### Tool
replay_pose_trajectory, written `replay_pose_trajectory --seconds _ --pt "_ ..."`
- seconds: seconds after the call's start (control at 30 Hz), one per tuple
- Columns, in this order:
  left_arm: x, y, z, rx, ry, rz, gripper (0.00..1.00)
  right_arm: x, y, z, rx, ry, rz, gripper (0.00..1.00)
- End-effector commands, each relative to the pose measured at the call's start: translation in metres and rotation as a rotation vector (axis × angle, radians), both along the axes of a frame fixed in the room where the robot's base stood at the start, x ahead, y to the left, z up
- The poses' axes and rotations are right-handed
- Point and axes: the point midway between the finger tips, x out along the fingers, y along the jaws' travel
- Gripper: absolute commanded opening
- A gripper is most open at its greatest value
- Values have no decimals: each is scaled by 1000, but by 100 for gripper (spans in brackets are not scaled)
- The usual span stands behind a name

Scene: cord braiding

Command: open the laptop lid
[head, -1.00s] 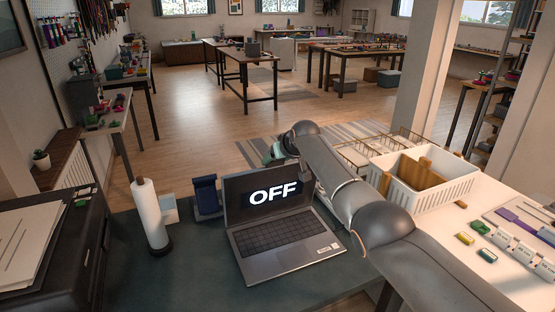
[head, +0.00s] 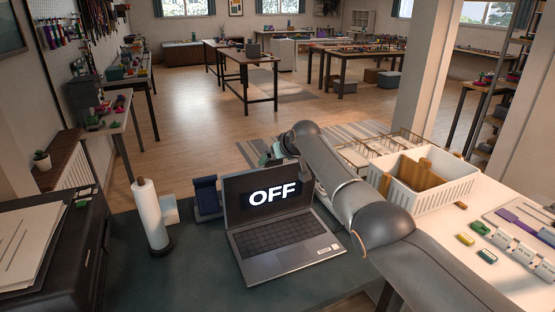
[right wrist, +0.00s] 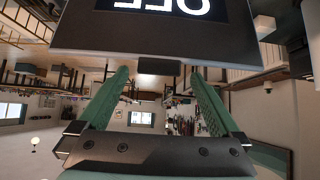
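The grey laptop (head: 285,264) stands on the dark table with its lid (head: 238,208) raised well up from the keyboard. Its screen faces me and reads "OFF". My right gripper (head: 270,157) is at the upper edge of the lid, partly hidden by my own arm. In the right wrist view, the right gripper (right wrist: 160,73) has its two green fingers spread apart with nothing held. The lid (right wrist: 225,48) fills the top of that view, and a small dark tab (right wrist: 158,66) on its edge lies between the fingertips. My left gripper is not in view.
A paper roll on a stand (head: 150,215) and a dark blue item (head: 206,196) stand left of the laptop. A white basket (head: 428,200) and small coloured pieces (head: 480,228) lie on the pale table at right. Bare table shows left of the laptop.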

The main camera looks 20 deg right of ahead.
Motion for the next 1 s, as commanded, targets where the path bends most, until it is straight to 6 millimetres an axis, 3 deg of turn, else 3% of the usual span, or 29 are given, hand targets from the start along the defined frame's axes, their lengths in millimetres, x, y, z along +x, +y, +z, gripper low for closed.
replay_pose_trajectory --seconds 0.47,1.0 --pt "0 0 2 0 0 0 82 -5 -1 4 -2 2 1 100" --pt "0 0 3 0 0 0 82 -41 -4 34 -2 0 1 100"
